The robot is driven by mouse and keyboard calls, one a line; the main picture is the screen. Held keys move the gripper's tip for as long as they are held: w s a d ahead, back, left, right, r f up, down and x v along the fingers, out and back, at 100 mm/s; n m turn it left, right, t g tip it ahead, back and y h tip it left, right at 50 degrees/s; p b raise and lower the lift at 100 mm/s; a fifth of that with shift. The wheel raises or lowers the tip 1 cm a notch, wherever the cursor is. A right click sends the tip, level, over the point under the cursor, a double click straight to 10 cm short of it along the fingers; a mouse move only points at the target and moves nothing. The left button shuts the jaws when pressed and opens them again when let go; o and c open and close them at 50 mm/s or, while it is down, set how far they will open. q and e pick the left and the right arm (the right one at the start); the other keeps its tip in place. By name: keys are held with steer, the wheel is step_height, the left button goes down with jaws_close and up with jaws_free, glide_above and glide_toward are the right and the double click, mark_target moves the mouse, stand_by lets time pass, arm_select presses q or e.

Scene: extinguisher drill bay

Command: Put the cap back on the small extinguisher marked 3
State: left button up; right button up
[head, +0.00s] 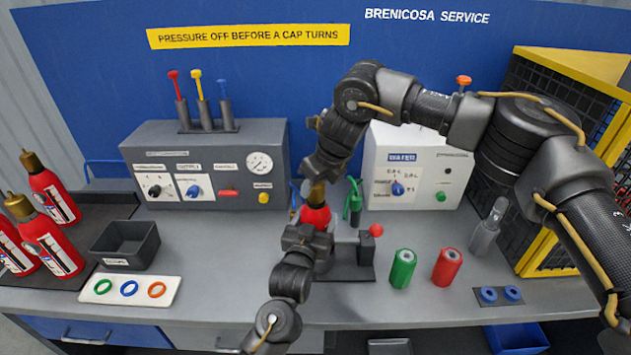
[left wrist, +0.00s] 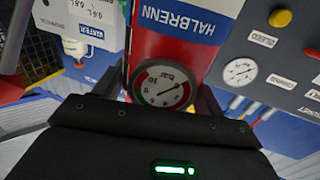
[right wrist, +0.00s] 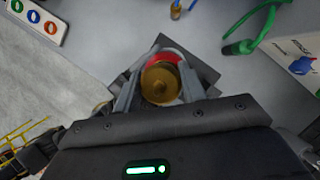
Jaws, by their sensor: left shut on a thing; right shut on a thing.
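A small red extinguisher (head: 316,214) stands upright at the middle of the bench, at a grey holder (head: 348,262). In the left wrist view its body (left wrist: 172,48) shows a HALBRENN label and a round gauge (left wrist: 161,85). No number is readable on it. My left gripper (head: 309,238) is shut on the body from the front. My right gripper (head: 318,180) is above, shut on the brass cap (right wrist: 160,82) at the extinguisher's top. The red shoulder shows just past the cap in the right wrist view. Whether the thread is engaged is hidden.
Red extinguishers (head: 48,245) stand at left, beside a dark bin (head: 125,245) and a ring tray (head: 130,289). A grey control panel (head: 215,165) and a white WATER unit (head: 415,165) stand behind. Green (head: 403,268) and red (head: 447,267) cylinders stand to the right.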

steer(key=m+h, duration=0.1)
steer(key=m, duration=0.2)
steer(key=shift+a+m+t, duration=0.1)
steer(key=shift+m+t, duration=0.2)
steer(key=m+h, duration=0.1)
steer(key=m, duration=0.1)
steer(key=m+h, duration=0.1)
steer(key=m, duration=0.1)
steer(key=shift+m+t, duration=0.3)
steer(key=shift+m, duration=0.1)
steer(key=m+h, duration=0.1)
steer(key=m, duration=0.2)
steer(key=m+h, duration=0.1)
steer(key=m, duration=0.2)
steer(key=shift+h, duration=0.4)
steer(key=shift+m+g, duration=0.4)
steer(key=shift+m, duration=0.5)
steer(key=o, duration=1.1)
